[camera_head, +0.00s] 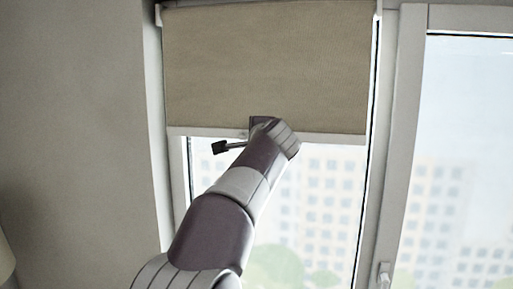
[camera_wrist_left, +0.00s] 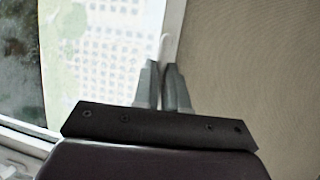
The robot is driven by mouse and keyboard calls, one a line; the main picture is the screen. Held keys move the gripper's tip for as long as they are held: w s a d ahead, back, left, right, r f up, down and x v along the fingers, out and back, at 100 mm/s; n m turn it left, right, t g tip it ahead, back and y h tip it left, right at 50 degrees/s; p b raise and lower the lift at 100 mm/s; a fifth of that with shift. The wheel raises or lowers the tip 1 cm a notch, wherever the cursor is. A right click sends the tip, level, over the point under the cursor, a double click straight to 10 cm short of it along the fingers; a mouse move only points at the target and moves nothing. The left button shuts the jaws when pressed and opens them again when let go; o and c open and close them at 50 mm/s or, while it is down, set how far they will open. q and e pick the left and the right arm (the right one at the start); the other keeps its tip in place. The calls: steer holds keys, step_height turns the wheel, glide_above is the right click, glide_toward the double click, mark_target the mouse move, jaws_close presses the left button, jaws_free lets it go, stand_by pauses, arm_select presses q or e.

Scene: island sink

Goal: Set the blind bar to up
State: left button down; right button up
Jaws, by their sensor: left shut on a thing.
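A beige roller blind (camera_head: 265,65) hangs partly down over the window. Its white blind bar (camera_head: 335,138) runs along the lower edge, and in the left wrist view the bar (camera_wrist_left: 175,18) runs upward between the bright glass and the beige fabric. My left gripper (camera_wrist_left: 163,68) is at the bar, its two grey fingers close together around a small white piece there. In the head view my left arm reaches up to the middle of the bar, and its wrist hides the fingers. My right gripper is in neither view.
The white window frame (camera_head: 386,150) stands right of the blind, with a window handle (camera_head: 383,275) low on it. A second window pane (camera_head: 465,150) is farther right. A bare grey wall (camera_head: 75,120) fills the left side.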

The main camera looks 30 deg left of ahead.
arm_select(q)
steer(key=shift+r+p, duration=0.4)
steer(key=shift+r, duration=0.65)
steer(key=c, duration=1.2)
jaws_free()
steer(key=shift+d, duration=0.15)
